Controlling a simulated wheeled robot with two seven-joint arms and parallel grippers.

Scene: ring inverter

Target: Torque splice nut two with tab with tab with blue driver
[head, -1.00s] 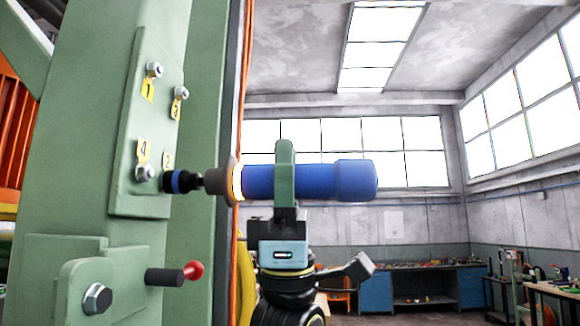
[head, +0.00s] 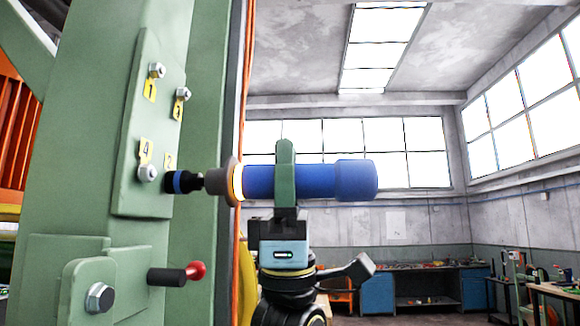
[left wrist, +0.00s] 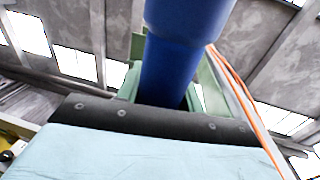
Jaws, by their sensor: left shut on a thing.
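The blue driver (head: 310,182) lies level in the head view, its black socket (head: 183,182) pointing left at the plate. My left gripper (head: 285,175) is shut around the driver's blue body, which also fills the upper middle of the left wrist view (left wrist: 185,60). The green splice plate (head: 150,110) carries nuts with yellow number tabs. The tab marked 2 (head: 169,160) is just above the socket and partly covered. Nut two is hidden behind the socket; the socket appears to be over it. Nuts one (head: 157,71), three (head: 182,94) and four (head: 148,173) show. My right gripper is not in view.
A red-knobbed lever (head: 195,271) and a large bolt (head: 99,298) sit low on the green column (head: 90,130). An orange cable (head: 240,110) runs down the column's edge. Workbenches (head: 420,285) stand far behind; the space right of the driver is open.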

